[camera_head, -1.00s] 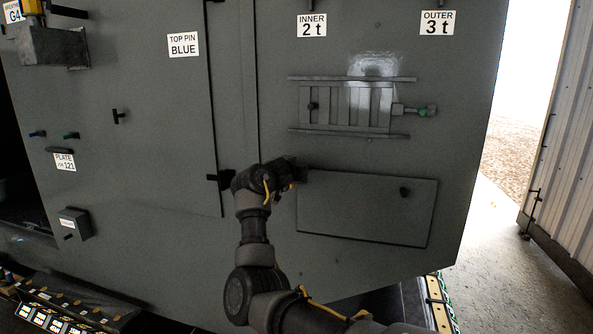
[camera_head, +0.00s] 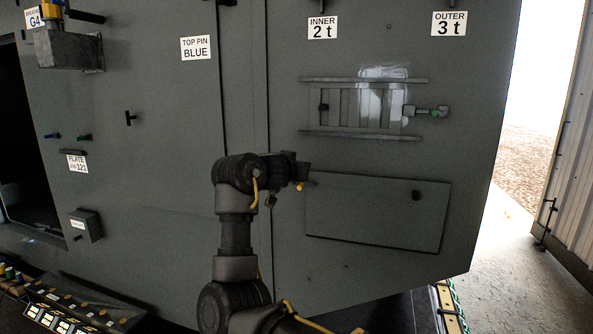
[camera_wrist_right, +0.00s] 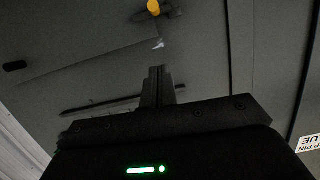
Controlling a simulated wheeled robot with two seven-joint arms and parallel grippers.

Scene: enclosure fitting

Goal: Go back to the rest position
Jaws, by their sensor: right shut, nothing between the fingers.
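My right arm rises from the bottom of the head view, in front of a large grey enclosure (camera_head: 150,200). My right gripper (camera_head: 303,172) points to the right, near the upper left corner of the lower hatch panel (camera_head: 375,215). I cannot tell from the head view whether it touches the wall. In the right wrist view the gripper's fingers (camera_wrist_right: 157,85) are together, with nothing between them. My left gripper is in neither view.
A grey box (camera_head: 70,50) juts out at upper left, a smaller box (camera_head: 86,225) below. A labelled control panel (camera_head: 60,310) is at lower left. Open floor (camera_head: 500,230) shows at right.

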